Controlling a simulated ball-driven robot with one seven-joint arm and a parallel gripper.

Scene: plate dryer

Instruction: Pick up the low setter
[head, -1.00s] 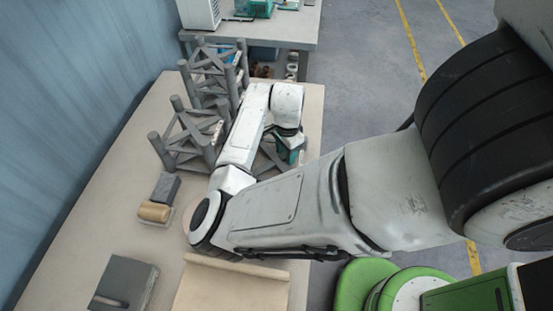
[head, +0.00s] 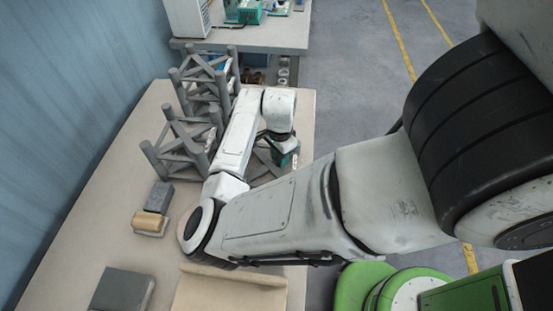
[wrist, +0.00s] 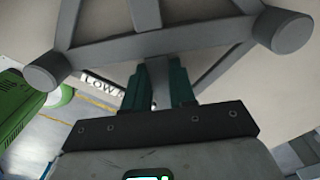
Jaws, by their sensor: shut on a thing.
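The low setter is a grey frame of round posts and flat braces. In the wrist view the low setter (wrist: 150,45) fills the upper part, with a white label reading "LOW" at its left. My gripper (wrist: 162,78) has its teal fingers shut on a grey bar of it. In the head view the low setter (head: 262,160) is partly hidden behind my arm, at the table's right edge. My gripper (head: 285,158) is at its right side there. Whether the setter rests on the table or is lifted, I cannot tell.
Two taller grey frames, one nearer (head: 182,145) and one farther (head: 205,80), stand left of my arm. A grey and tan block (head: 155,210), a grey slab (head: 122,290) and a beige tray (head: 235,290) lie nearer. A second table (head: 270,35) stands behind.

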